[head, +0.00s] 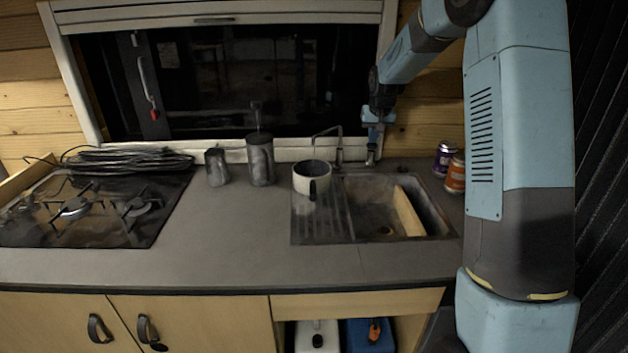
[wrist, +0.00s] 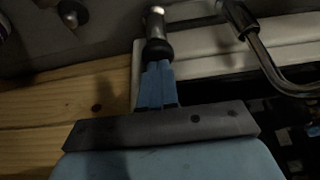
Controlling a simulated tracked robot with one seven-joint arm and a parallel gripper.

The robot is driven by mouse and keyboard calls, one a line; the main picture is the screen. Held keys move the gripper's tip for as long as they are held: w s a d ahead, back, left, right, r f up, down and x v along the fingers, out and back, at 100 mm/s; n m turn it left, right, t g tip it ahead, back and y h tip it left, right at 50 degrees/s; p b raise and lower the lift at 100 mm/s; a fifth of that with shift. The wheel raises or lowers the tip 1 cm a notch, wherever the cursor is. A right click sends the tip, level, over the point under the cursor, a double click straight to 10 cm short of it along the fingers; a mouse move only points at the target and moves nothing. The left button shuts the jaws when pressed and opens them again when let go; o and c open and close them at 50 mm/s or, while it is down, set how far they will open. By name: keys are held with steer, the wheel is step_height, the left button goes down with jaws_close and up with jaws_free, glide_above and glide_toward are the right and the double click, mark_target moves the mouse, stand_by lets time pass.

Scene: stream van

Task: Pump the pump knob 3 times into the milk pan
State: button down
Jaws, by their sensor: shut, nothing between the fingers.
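The milk pan (head: 309,181), white with a dark inside and dark handle, stands upright on the ribbed drainboard left of the sink. The thin spout of the tap (head: 340,150) reaches left above it in the head view. The pump knob, small and dark on a metal stem, stands behind the sink; it shows in the wrist view (wrist: 157,50). My gripper (head: 373,128) is shut and empty, above the pump. In the wrist view its blue fingertips (wrist: 157,68) meet the dark knob in the picture; I cannot tell whether they touch it.
Two dark canisters (head: 260,158) stand left of the pan, one with a thin stem on top. A stove (head: 90,212) and coiled cable (head: 128,160) are at the left. Cans (head: 445,157) stand right of the sink (head: 375,220), where a wooden board (head: 408,212) leans. The front counter is clear.

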stand_by(0.3)
steer(key=shift+r, duration=2.15)
steer(key=shift+f, duration=0.4)
steer(key=shift+f, duration=1.7)
steer(key=shift+r, duration=2.1)
steer(key=shift+f, duration=0.4)
